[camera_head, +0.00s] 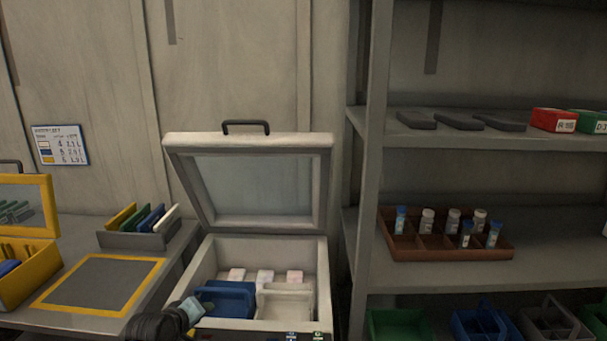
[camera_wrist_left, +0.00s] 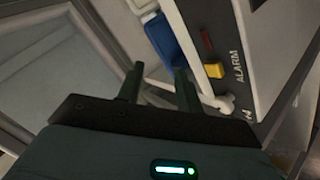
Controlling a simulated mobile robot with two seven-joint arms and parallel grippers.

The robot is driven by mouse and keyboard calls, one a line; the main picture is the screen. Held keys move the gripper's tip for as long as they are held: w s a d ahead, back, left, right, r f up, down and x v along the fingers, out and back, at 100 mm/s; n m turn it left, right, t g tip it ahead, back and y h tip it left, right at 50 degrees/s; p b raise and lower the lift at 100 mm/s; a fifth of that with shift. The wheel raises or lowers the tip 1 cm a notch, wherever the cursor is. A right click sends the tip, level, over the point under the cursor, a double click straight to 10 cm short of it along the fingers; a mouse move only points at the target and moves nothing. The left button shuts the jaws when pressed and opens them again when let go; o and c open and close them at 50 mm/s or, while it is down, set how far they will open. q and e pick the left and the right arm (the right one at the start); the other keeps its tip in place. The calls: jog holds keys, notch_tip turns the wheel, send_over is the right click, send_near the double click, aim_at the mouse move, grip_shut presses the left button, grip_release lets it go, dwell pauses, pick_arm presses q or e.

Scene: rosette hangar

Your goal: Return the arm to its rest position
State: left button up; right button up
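My left gripper shows in the left wrist view (camera_wrist_left: 160,72) with its two dark fingers apart and nothing between them. It is close to the open white chest, whose front panel (camera_wrist_left: 240,50) with the word ALARM is right of the fingers. My right gripper is in neither view.
Inside the chest are a blue bin (camera_head: 225,300), a white bin (camera_head: 285,303) and several pale packs (camera_head: 265,276). Left is a bench with a yellow-edged mat (camera_head: 100,282) and a rack of coloured plates (camera_head: 140,240). Right are shelves with a brown vial tray (camera_head: 445,254).

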pick_arm(q)
jog(key=s+d+f+m, duration=0.1)
jog(key=s+f+m, duration=0.2)
jog(key=s+f, duration=0.65)
jog(key=s+d+f+m, duration=0.2)
jog(key=s+f, duration=0.4)
jog(key=s, duration=0.6)
jog(key=s+d+f+m+g, duration=0.1)
jog(key=s+m, duration=0.4)
jog(key=s, duration=1.5)
jog(key=shift+s+d+f, duration=0.15)
jog(key=shift+d+f, duration=0.4)
jog(key=shift+d, duration=0.1)
